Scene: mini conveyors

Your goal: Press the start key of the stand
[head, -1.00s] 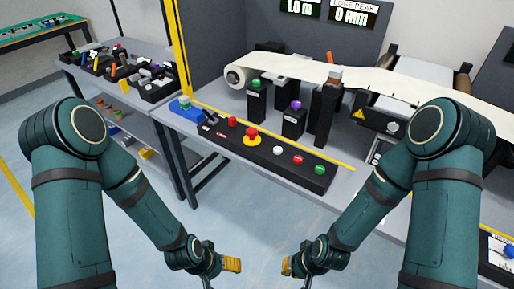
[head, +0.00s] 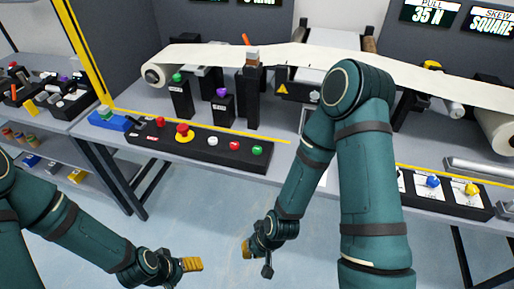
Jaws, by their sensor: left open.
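A black control panel (head: 190,139) lies along the front of the stand's table. At its right end is a green button (head: 257,151), next to a red button (head: 235,146) and a white button (head: 213,141). A red mushroom button on a yellow collar (head: 184,133) sits further left. I cannot read which one is marked start. My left gripper (head: 192,265) is low in front of the table, apart from the panel; its yellow fingertips show and it is open. My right gripper (head: 247,249) hangs below the green button, in front of the table; its jaw gap is not clear.
Behind the panel stand black posts with a green knob (head: 178,78) and a purple knob (head: 222,92). A pale web (head: 300,55) runs across the rollers. A shelf table (head: 40,118) is at left. Another panel with blue and yellow knobs (head: 448,190) is at right. The floor is clear.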

